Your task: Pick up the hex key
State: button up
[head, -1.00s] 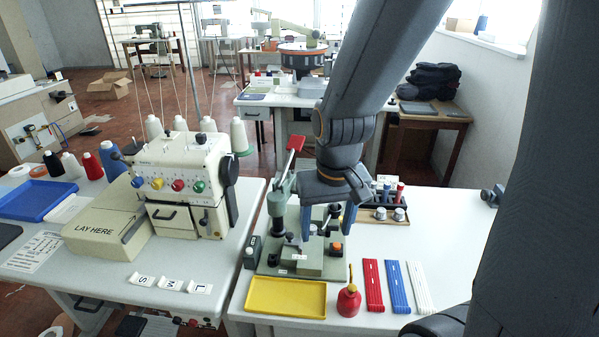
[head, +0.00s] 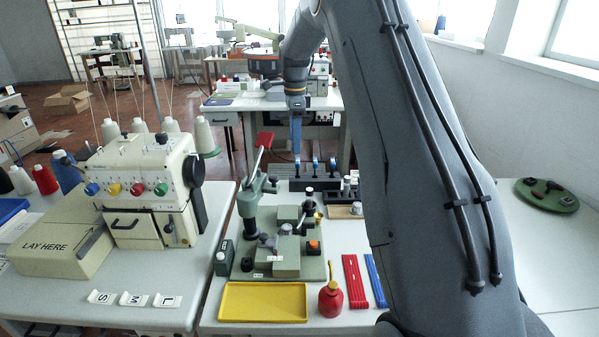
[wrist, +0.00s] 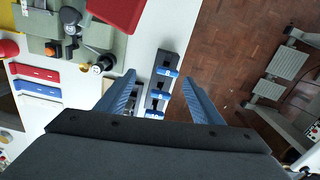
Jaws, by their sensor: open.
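I cannot make out a hex key for certain in either view. My gripper (head: 296,152) is pointing down at the back of the right-hand table in the head view, by a black rack (head: 300,184) with several blue-topped pieces. In the wrist view, my gripper (wrist: 162,84) is open with its blue fingers apart and nothing held. The black rack (wrist: 166,63) and its blue-topped pieces show between and beyond the fingers. I cannot tell how far above the rack the fingertips are.
A green press fixture (head: 285,240) with a red-handled lever stands left of the rack. In front are a yellow tray (head: 262,302), a red oil bottle (head: 330,299) and red and blue strips. The buttonhole machine (head: 150,190) stands left. A round green stand (head: 546,196) lies right.

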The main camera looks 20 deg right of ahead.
aim_at(297, 160)
jog(key=shift+w+d+f+m, duration=0.25)
jog(key=shift+w+d+f, duration=0.1)
jog(key=shift+f, duration=0.2)
jog(key=shift+w+d+f+m, duration=0.25)
jog(key=shift+w+d+f, duration=0.05)
jog(key=shift+f, duration=0.6)
jog(key=shift+w+f+p, duration=0.15)
jog(key=shift+f+p, duration=1.2)
jog(key=shift+f, duration=2.15)
jog(key=c, duration=1.2)
jog(key=shift+o, duration=0.2)
jog(key=shift+r, duration=0.15)
notch_tip(297, 160, up, 9)
jog(key=b, duration=0.2)
jog(key=shift+b, duration=0.4)
jog(key=shift+r+p, duration=1.25)
jog(key=shift+r, duration=1.65)
